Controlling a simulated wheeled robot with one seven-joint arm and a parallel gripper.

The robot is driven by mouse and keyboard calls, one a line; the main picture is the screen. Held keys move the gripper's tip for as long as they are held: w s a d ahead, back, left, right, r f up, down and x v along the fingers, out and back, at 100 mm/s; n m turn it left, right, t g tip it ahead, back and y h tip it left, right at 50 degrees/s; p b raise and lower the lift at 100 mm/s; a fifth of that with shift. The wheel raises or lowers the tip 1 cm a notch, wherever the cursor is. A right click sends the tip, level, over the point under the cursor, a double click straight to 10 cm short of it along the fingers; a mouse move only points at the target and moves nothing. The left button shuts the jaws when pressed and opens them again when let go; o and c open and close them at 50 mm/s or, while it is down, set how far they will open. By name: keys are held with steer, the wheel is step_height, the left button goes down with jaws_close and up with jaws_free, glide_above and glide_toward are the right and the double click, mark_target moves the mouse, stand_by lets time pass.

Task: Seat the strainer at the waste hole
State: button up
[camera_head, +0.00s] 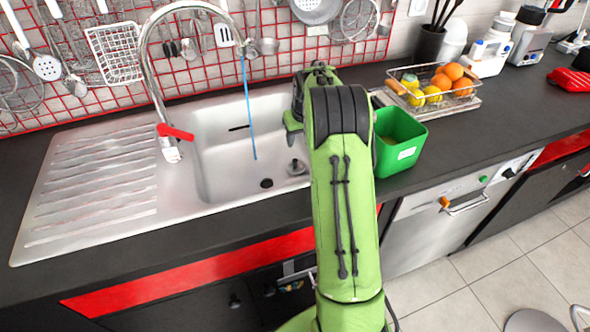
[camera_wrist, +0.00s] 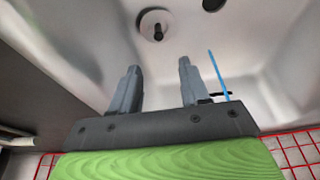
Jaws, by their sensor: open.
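The strainer (camera_head: 296,167), a pale disc with a dark upright knob, sits on the sink floor, right of the dark round waste hole (camera_head: 266,183). In the wrist view the strainer (camera_wrist: 153,19) is at the top, beyond my fingertips, and the waste hole (camera_wrist: 212,4) is cut by the top edge to its right. The strainer is apart from the hole. My gripper (camera_wrist: 159,64) is open, with nothing between its two grey fingers.
A thin blue line (camera_head: 248,105) hangs down into the basin. A green bin (camera_head: 398,140) and a fruit basket (camera_head: 440,84) stand right of my arm.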

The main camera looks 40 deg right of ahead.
steer(key=b, duration=0.1)
glide_above(295, 160)
steer(key=s, duration=0.1)
steer(key=f, duration=0.6)
steer(key=shift+s+a+f, duration=0.15)
steer(key=shift+a+f, duration=0.05)
steer(key=shift+f, duration=0.05)
steer(key=b+x, duration=0.2)
steer(key=x, duration=0.3)
steer(key=shift+s+d+f, duration=0.1)
steer(key=shift+s+f, duration=0.05)
steer(key=shift+s, duration=0.1)
steer(key=shift+c, duration=0.7)
jaws_close()
